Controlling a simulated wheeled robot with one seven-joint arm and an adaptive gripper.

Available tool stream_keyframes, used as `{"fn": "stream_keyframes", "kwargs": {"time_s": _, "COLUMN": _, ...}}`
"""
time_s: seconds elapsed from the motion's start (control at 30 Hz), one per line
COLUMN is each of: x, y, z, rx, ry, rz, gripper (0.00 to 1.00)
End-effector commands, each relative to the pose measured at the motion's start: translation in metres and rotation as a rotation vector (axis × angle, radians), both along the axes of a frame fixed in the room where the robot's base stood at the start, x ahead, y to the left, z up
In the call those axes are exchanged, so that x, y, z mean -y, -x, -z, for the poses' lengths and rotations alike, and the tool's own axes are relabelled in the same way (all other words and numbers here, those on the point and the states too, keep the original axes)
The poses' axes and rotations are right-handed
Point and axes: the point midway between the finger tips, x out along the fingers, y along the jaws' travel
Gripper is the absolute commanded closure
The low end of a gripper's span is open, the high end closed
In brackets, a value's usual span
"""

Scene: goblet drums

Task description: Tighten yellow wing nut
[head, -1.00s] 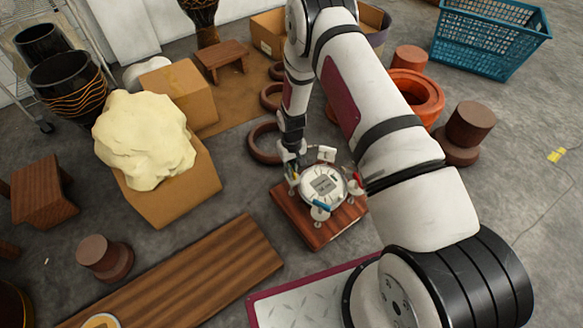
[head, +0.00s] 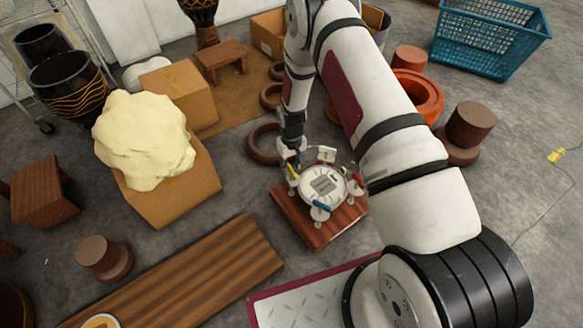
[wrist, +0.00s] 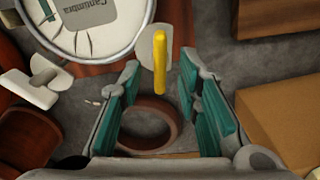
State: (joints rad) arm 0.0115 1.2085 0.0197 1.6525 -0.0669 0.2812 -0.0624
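The yellow wing nut (wrist: 160,62) stands as an upright bar in the wrist view, in front of a pale rounded tab at the drum's rim. It also shows at the drum's left edge in the head view (head: 293,173). The round white drum head (wrist: 95,28) has a dark printed label and sits on a wooden block (head: 318,232). My gripper (wrist: 168,88) is open, its teal-padded fingers on either side of the yellow wing nut with visible gaps. In the head view my gripper (head: 289,158) is just above and behind the nut.
A blue wing nut (head: 320,206) and a red one (head: 357,180) sit on the drum's rim. A brown ring (head: 265,144) lies on the floor behind. A cardboard box (head: 172,190) with a cream lump stands left.

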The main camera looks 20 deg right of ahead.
Motion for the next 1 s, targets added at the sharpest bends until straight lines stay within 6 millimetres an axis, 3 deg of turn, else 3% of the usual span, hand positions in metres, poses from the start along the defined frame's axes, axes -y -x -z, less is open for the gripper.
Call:
{"fn": "stream_keyframes", "kwargs": {"time_s": 0.3, "x": 0.000, "y": -0.001, "z": -0.066, "rx": 0.004, "ry": 0.000, "rz": 0.000, "gripper": 0.69}}
{"fn": "stream_keyframes", "kwargs": {"time_s": 0.5, "x": 0.000, "y": -0.001, "z": -0.094, "rx": 0.002, "ry": 0.000, "rz": 0.000, "gripper": 0.69}}
{"fn": "stream_keyframes", "kwargs": {"time_s": 1.0, "x": 0.000, "y": 0.000, "z": -0.104, "rx": -0.001, "ry": 0.000, "rz": 0.001, "gripper": 0.69}}
